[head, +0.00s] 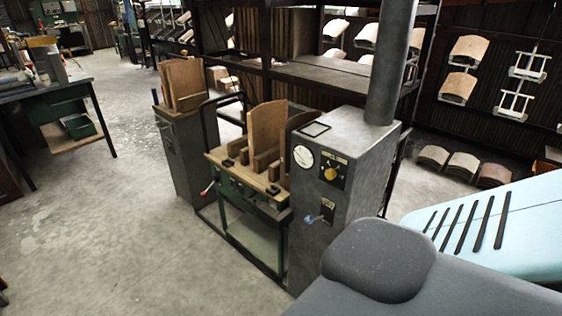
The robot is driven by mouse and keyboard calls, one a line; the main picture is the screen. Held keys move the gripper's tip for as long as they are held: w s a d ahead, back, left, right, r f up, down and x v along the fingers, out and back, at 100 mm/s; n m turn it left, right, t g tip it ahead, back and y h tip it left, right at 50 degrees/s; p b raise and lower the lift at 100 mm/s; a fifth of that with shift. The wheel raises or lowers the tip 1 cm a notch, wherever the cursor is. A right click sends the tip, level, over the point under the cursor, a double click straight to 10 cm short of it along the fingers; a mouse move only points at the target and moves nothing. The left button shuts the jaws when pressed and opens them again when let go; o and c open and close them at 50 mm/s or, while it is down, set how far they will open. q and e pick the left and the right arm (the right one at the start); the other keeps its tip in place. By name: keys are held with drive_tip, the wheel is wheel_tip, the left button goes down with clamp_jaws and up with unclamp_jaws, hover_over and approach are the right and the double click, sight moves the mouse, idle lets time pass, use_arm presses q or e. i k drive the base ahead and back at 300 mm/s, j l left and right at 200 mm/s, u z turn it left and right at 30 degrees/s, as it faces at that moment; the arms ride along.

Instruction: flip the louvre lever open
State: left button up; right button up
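A grey metal cabinet (336,205) with a flue pipe stands in the middle right of the head view. On its front are a small lever with a blue knob (314,219), a round white gauge (303,158) and a dark panel with a yellow knob (331,174). A lever with a red tip (207,190) sticks out at the left of the green press frame (239,191) beside the cabinet. I cannot tell from the picture which lever is the louvre lever, or its exact position. Neither of my grippers is in view.
Wooden boards (266,132) stand upright in the press. Another grey cabinet (187,150) stands to its left. Racks and curved wooden pieces (463,166) line the back. A workbench (58,95) is at the left. The concrete floor (110,230) in the left foreground is clear.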

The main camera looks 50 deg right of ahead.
sight(308, 220)
drive_tip(key=z, duration=1.7)
